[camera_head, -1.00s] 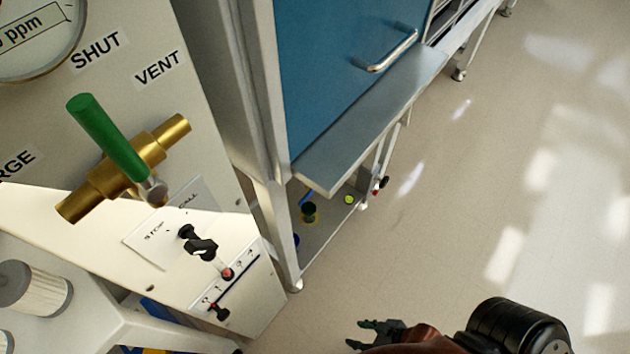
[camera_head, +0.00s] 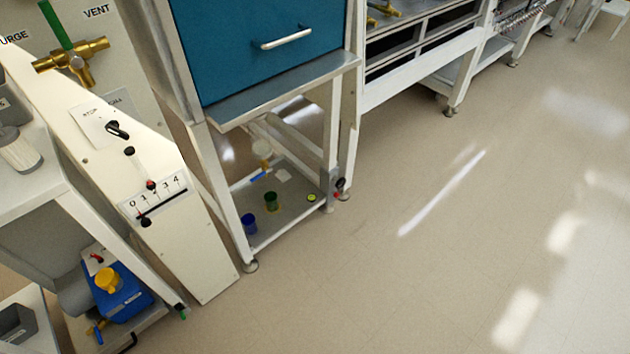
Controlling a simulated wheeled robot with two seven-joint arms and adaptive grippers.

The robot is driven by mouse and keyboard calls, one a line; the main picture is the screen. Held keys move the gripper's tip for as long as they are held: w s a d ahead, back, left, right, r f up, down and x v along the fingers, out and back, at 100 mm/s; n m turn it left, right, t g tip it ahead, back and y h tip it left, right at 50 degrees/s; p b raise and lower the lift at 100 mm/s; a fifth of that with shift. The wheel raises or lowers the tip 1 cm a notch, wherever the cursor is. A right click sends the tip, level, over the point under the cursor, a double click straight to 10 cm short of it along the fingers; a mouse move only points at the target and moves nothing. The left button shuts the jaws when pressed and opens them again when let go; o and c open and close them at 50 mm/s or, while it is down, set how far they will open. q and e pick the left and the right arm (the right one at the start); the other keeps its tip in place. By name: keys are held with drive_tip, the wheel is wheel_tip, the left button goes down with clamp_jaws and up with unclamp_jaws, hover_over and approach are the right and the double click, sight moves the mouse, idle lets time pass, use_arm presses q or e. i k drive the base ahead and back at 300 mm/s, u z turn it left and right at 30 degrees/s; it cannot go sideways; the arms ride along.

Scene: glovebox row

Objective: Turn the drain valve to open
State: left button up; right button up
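A brass valve (camera_head: 74,62) with a green lever (camera_head: 56,24) is on the pale panel at the upper left, beside the words VENT and PURGE. Its lever slants up and left from the brass body. A small black and red fitting (camera_head: 340,186) is by the leg of the lower shelf under the blue cabinet; it is too small to make out. I cannot tell which of these is the drain valve, as no drain label is readable. Neither of my grippers is in view.
A blue cabinet door (camera_head: 260,45) has a steel ledge (camera_head: 275,92) below it. The lower shelf (camera_head: 295,208) holds a blue cup (camera_head: 249,224) and a green cup (camera_head: 271,201). A blue box (camera_head: 122,300) is at the lower left. The floor (camera_head: 400,270) at right is clear.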

sight(270, 169)
drive_tip(key=i, duration=0.7)
drive_tip(key=u, duration=0.25)
drive_tip(key=k, duration=0.3)
drive_tip(key=u, duration=0.75)
drive_tip(key=i, duration=1.1)
drive_tip(key=u, duration=0.1)
